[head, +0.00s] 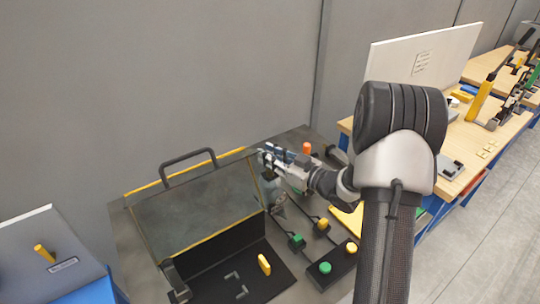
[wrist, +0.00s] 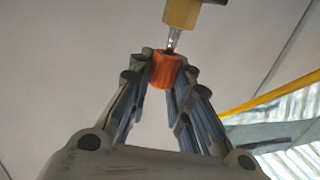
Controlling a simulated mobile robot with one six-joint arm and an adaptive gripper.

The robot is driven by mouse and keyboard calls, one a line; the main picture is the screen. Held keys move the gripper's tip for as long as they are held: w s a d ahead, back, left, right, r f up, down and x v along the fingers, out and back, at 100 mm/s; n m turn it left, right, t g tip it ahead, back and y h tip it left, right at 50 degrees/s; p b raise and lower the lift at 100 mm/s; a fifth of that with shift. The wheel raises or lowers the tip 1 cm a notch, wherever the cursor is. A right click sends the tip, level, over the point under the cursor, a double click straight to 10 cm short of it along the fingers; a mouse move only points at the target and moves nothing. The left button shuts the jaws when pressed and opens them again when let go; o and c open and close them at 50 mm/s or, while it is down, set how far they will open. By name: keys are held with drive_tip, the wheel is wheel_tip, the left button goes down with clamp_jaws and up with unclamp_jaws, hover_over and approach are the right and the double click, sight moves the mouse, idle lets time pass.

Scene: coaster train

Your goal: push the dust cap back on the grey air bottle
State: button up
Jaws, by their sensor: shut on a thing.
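My gripper (head: 264,157) is above the dark bench, at the right edge of the tilted clear panel. In the wrist view my gripper (wrist: 165,72) is shut on an orange cap (wrist: 164,70), held between the fingertips. A metal stem (wrist: 173,38) on a yellow block (wrist: 183,13) sits right beyond the cap; I cannot tell whether stem and cap touch. In the head view the fingers hide the held cap. A greyish body (head: 272,189) shows just below the fingertips, perhaps the grey air bottle, but it is too small to tell.
The tilted panel (head: 195,205) has yellow edges and a dark handle (head: 188,158). An orange-topped item (head: 306,148) stands behind my gripper. A wooden workbench (head: 470,150) stands right.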

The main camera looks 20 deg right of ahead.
drive_tip(key=shift+f+b, duration=0.85)
drive_tip(key=shift+f, duration=0.3)
drive_tip(key=o, duration=0.9)
drive_tip(key=shift+c, duration=0.2)
